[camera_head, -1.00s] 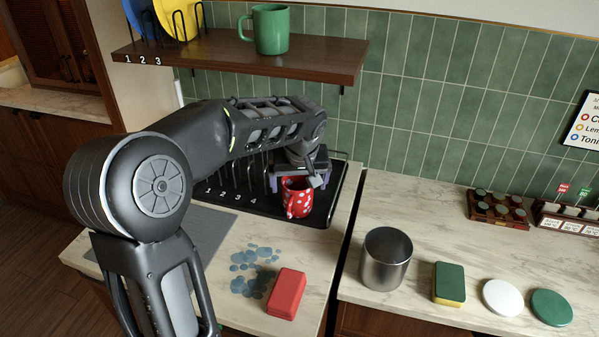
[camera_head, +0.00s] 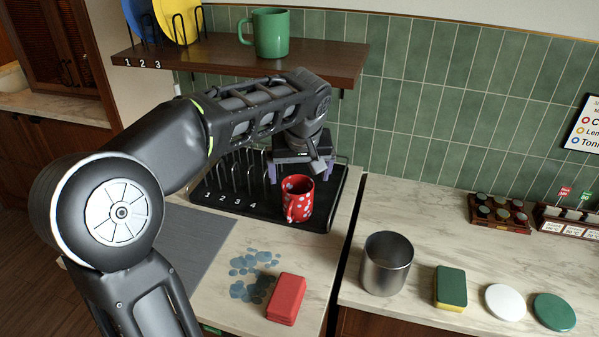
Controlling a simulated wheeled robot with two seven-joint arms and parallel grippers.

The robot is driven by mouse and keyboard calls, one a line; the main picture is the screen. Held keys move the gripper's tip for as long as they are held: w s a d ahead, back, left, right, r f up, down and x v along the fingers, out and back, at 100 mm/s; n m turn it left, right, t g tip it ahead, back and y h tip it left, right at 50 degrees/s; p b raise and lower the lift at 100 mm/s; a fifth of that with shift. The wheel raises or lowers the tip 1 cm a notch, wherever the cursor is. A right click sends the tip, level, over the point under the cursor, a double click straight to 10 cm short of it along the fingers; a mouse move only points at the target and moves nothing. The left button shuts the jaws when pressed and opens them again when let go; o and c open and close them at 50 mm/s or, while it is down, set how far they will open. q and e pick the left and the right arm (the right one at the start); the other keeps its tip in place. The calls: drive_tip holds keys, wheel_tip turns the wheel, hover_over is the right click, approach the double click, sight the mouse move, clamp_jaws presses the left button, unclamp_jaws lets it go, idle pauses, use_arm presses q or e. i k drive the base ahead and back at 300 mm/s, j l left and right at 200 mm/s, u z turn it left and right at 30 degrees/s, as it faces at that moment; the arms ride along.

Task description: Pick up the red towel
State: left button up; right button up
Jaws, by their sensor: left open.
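The red towel (camera_head: 286,298) is a folded red block lying on the marble counter, just right of a blue wet patch (camera_head: 250,275). My left gripper (camera_head: 308,172) is open and empty. It is above and behind a red mug with white dots (camera_head: 298,200), which stands upright on the black drying rack (camera_head: 318,222). The gripper is well away from the towel, farther back on the counter. My arm partly hides the rack. My right gripper is not in view.
A metal canister (camera_head: 386,264), a green and yellow sponge (camera_head: 450,287), a white disc (camera_head: 505,302) and a green disc (camera_head: 553,312) stand right of a gap in the counter. A wooden shelf (camera_head: 240,58) with a green mug (camera_head: 270,33) hangs above. A grey mat (camera_head: 190,240) lies left.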

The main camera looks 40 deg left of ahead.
sight(283, 306)
drive_tip(key=u, duration=1.4)
